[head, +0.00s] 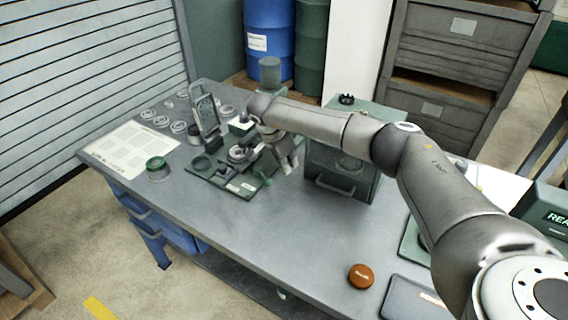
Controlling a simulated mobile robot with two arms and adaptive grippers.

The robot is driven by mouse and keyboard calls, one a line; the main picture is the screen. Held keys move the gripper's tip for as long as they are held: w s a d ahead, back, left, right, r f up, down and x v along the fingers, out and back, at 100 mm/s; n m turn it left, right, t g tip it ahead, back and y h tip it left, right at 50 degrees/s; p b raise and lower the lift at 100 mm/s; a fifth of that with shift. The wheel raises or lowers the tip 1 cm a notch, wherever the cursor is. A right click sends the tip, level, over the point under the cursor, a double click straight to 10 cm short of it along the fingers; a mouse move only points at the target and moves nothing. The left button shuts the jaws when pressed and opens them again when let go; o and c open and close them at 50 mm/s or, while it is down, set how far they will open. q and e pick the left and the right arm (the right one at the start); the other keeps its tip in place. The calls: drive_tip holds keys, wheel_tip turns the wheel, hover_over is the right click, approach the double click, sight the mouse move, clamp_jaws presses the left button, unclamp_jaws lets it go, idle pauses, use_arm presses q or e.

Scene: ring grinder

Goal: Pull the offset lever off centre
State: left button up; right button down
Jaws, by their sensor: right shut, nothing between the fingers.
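The ring grinder (236,185) stands on a dark green base on the grey workbench, left of the picture's middle. A small green lever-like part (264,178) sticks out at its right front; I cannot tell for sure that it is the offset lever. My right gripper (290,166) points down just right of the grinder, close to this part. It looks shut with nothing held, and I cannot tell whether it touches the part. My right wrist hides some of the grinder's back right side. My left gripper is not in view.
A green cabinet box (342,187) with a handle stands close to the right of my gripper. An orange-brown round tin (361,276) sits at the front. The front middle is clear.

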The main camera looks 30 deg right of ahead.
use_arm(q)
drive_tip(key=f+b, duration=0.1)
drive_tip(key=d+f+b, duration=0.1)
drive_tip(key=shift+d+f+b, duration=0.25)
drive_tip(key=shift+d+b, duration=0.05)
use_arm(e)
drive_tip(key=v, duration=0.9)
drive_tip(key=shift+r, duration=0.45)
drive_tip(key=shift+w+f, duration=0.1)
drive_tip(key=shift+w, duration=0.05)
